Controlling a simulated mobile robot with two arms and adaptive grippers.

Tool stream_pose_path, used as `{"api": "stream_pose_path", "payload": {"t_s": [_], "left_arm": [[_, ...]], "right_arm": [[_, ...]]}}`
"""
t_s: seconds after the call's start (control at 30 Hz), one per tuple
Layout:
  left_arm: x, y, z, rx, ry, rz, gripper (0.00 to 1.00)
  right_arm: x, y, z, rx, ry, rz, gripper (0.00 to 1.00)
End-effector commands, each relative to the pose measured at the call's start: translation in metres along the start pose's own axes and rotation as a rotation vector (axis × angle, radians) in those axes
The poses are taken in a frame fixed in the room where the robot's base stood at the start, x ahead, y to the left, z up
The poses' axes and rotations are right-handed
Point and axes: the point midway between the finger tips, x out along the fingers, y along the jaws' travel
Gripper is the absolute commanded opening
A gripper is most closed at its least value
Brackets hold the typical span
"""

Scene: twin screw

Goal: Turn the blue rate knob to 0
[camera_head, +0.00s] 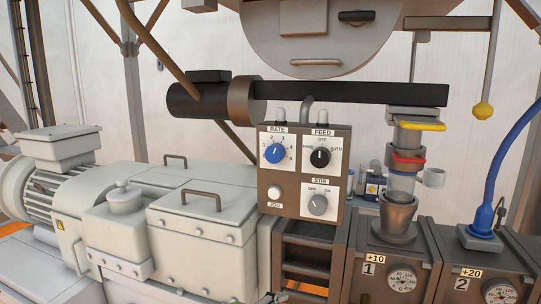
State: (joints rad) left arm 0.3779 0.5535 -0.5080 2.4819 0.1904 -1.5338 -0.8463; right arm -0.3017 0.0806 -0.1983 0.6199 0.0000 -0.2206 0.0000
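The blue rate knob (274,153) sits on a white dial plate marked RATE, at the upper left of the brown control panel (296,193). Small numbers surround the knob. Its pointer is too small for me to read which number it faces. Neither of my grippers can be made out in the head view, and nothing touches the knob.
A black FEED knob (320,157) is right of the blue knob. A grey STIR knob (317,204) and a white JOG button (274,192) are below. A dark horizontal bar (350,94) passes above the panel. A valve with a red handle (406,158) stands to the right.

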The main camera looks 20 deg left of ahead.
Motion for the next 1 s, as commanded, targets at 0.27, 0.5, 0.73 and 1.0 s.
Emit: {"api": "stream_pose_path", "payload": {"t_s": [0.27, 0.5, 0.73, 1.0], "left_arm": [[-0.037, -0.122, 0.005, 0.627, -0.093, -0.225, 0.45], [-0.086, -0.205, 0.024, 1.089, -0.291, -0.331, 0.45], [-0.123, -0.248, 0.042, 1.334, -0.448, -0.350, 0.45], [-0.129, -0.261, 0.047, 1.380, -0.481, -0.344, 0.45]], "right_arm": [[0.000, 0.000, 0.000, -0.001, 0.000, 0.000, 0.40], [0.000, 0.000, 0.000, -0.001, 0.000, 0.000, 0.40], [0.000, 0.000, -0.001, -0.002, 0.001, 0.000, 0.40], [-0.012, 0.000, -0.003, -0.003, 0.002, -0.001, 0.40]]}}
